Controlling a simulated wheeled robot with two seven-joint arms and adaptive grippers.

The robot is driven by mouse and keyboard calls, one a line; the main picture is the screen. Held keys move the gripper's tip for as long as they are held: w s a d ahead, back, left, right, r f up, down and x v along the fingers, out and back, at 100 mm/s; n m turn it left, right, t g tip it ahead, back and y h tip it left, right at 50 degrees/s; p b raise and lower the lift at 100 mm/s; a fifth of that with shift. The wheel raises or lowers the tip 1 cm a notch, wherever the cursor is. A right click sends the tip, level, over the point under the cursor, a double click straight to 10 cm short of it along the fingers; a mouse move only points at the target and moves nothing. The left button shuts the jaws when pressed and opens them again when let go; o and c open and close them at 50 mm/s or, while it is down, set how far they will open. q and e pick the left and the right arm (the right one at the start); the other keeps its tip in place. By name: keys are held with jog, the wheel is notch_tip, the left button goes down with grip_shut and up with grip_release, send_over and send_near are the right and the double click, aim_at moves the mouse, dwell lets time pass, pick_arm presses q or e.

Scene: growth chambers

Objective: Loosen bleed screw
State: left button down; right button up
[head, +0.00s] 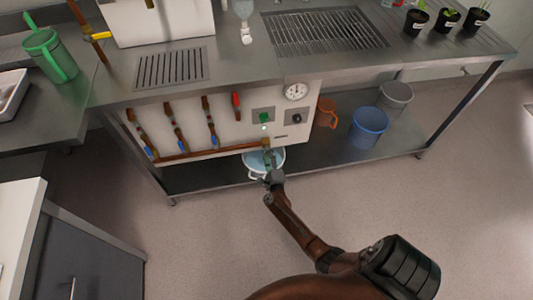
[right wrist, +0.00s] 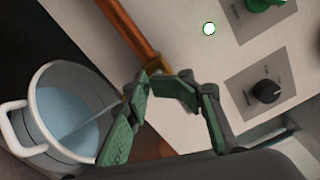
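The copper pipe (right wrist: 128,28) ends in a brass fitting (right wrist: 157,66), where the bleed screw sits; the fitting is small in the head view (head: 266,142). My right gripper (right wrist: 152,82) has its fingertips together at this fitting, and they appear shut on the bleed screw, which they mostly hide. It also shows in the head view (head: 269,158), in front of the white panel's lower edge. A thin pale stream runs from behind the fingers into the white bucket (right wrist: 17,128), which holds bluish water (right wrist: 65,115). My left gripper is not in view.
The white panel (head: 310,107) carries a gauge (head: 295,91), a green knob (head: 264,117) and a black knob (head: 297,117). A blue bucket (head: 368,128), an orange jug (head: 326,113) and a grey bucket (head: 395,96) stand on the lower shelf. The floor in front is clear.

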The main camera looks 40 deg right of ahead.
jog(key=p+v, duration=0.1)
jog(key=v, duration=0.7)
jog(key=shift+f+p, duration=0.2)
jog(key=shift+p, duration=0.15)
dwell(0.4)
jog(key=shift+a, duration=0.1)
jog(key=v, duration=1.2)
jog(key=shift+w+f, duration=0.1)
